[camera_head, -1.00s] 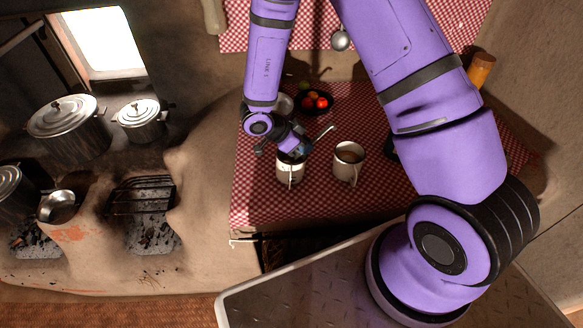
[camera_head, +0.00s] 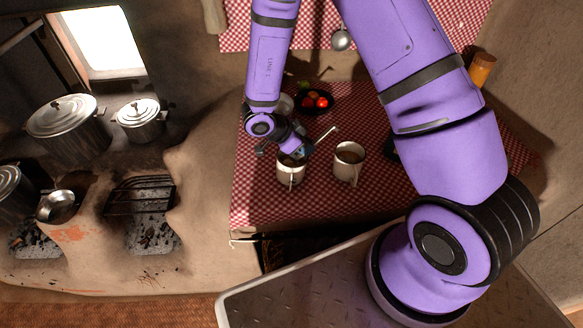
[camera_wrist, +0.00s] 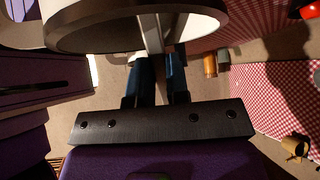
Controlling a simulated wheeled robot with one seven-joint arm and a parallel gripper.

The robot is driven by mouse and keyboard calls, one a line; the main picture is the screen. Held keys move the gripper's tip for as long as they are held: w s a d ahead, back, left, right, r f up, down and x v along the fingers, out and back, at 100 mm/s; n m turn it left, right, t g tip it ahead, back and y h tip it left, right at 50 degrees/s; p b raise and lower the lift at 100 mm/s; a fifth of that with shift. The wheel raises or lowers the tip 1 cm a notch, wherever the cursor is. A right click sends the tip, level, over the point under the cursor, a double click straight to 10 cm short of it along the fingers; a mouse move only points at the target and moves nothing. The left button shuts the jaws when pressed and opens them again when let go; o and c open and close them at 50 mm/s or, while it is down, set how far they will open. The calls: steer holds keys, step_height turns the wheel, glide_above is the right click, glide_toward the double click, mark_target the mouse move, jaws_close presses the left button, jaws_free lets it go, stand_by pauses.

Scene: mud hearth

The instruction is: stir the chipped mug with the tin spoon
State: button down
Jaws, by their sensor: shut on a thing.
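My gripper (camera_head: 298,155) is low over the left white mug (camera_head: 290,176) on the checked cloth and is shut on the tin spoon (camera_head: 325,137). The spoon's free end sticks out up and to the right, tilted. Its lower end is hidden behind the gripper and the mug's rim, so I cannot tell how deep it reaches. A second white mug (camera_head: 347,172) with brown content stands just to the right. I cannot make out a chip on either mug.
A dark plate (camera_head: 318,109) with red fruit lies behind the mugs. An orange-brown cylinder (camera_head: 482,70) stands at the back right, and a ladle (camera_head: 341,39) hangs behind. Lidded pots (camera_head: 68,117) stand on the hearth at left. The cloth in front of the mugs is clear.

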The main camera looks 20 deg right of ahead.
step_height(320, 180, up, 13)
stand_by(1.1)
